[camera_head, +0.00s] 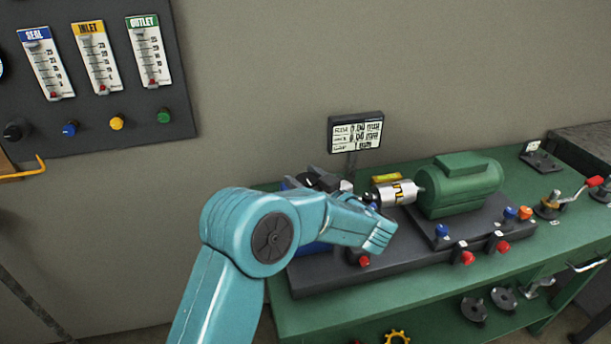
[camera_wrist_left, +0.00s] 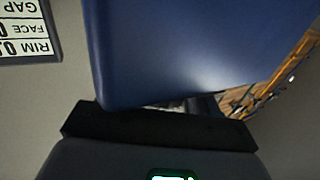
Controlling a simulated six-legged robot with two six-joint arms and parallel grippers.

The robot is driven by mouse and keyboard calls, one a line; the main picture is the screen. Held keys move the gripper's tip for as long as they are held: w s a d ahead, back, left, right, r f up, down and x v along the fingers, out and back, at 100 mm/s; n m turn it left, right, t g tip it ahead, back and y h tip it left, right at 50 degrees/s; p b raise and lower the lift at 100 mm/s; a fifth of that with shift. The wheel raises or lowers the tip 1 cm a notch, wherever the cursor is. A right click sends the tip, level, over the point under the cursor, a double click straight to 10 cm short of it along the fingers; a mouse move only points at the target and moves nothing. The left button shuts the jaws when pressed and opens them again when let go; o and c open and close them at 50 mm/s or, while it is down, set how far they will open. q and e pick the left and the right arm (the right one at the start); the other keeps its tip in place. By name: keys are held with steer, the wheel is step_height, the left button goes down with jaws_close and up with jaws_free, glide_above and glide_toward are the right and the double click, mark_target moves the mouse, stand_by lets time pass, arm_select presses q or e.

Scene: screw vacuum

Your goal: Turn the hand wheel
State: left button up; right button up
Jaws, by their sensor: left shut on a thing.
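My left gripper (camera_head: 325,182) reaches over the left end of the green bench, and my teal wrist hides part of it. In the left wrist view its dark jaw (camera_wrist_left: 160,130) is against a large smooth blue part (camera_wrist_left: 190,50), and the gripper is shut on it. In the head view a blue body (camera_head: 312,249) shows behind my wrist at the left end of the dark base. I cannot make out a hand wheel for sure; my arm covers that end of the machine. My right gripper is not in view.
A green motor (camera_head: 460,188) and silver coupling (camera_head: 397,192) stand right of my wrist. A small readout sign (camera_head: 355,132) stands behind. A red-handled fitting (camera_head: 590,182) is at the far right. A gauge panel (camera_head: 100,75) hangs on the wall. The bench front edge (camera_head: 420,312) is clear.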

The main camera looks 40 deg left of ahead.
arm_select(q)
steer(key=shift+r+n+g, duration=0.2)
steer(key=shift+n+g, duration=0.1)
steer(key=o, duration=1)
steer(key=shift+a+f, duration=0.1)
steer(key=shift+c, duration=0.2)
